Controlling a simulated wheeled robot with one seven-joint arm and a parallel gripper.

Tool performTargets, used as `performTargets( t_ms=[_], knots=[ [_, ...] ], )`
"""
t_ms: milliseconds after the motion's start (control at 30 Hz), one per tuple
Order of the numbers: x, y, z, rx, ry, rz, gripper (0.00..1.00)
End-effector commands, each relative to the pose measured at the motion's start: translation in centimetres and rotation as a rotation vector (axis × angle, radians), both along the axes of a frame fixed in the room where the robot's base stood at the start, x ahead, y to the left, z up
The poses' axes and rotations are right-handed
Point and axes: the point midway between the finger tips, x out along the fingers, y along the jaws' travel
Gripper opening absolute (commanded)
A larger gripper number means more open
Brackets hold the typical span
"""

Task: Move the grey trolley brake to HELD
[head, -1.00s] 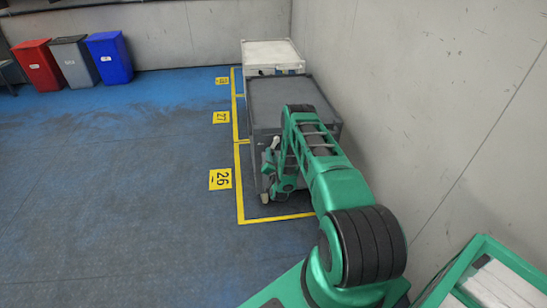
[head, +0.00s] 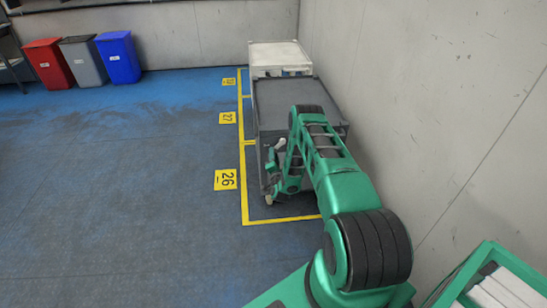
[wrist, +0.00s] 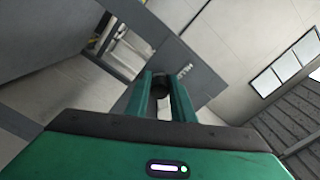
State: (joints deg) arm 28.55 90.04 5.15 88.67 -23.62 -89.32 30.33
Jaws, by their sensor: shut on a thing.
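The grey trolley (head: 300,100) stands against the right wall in the bay marked 26, its flat top clear. My gripper (head: 284,187) is low at its near end, and my arm covers most of that end face. In the wrist view my gripper's two green fingers (wrist: 160,85) are shut on a dark round knob (wrist: 159,84), which I take to be the brake handle. The rest of the brake is hidden.
A white trolley (head: 280,57) stands behind the grey one. Yellow lines (head: 244,185) and numbered floor plates (head: 225,179) mark the bays. Red, grey and blue bins (head: 118,58) stand far left. A green-framed cart (head: 497,280) is at lower right. The blue floor to the left is free.

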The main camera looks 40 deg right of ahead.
Motion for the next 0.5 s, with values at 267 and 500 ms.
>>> performTargets(
  t_ms=[267, 500],
  knots=[
    [0.11, 0.83, -0.23, 0.01, 0.002, 0.008, 0.39],
    [0.1, 0.57, -0.1, 0.005, 0.001, 0.005, 0.39]
  ],
)
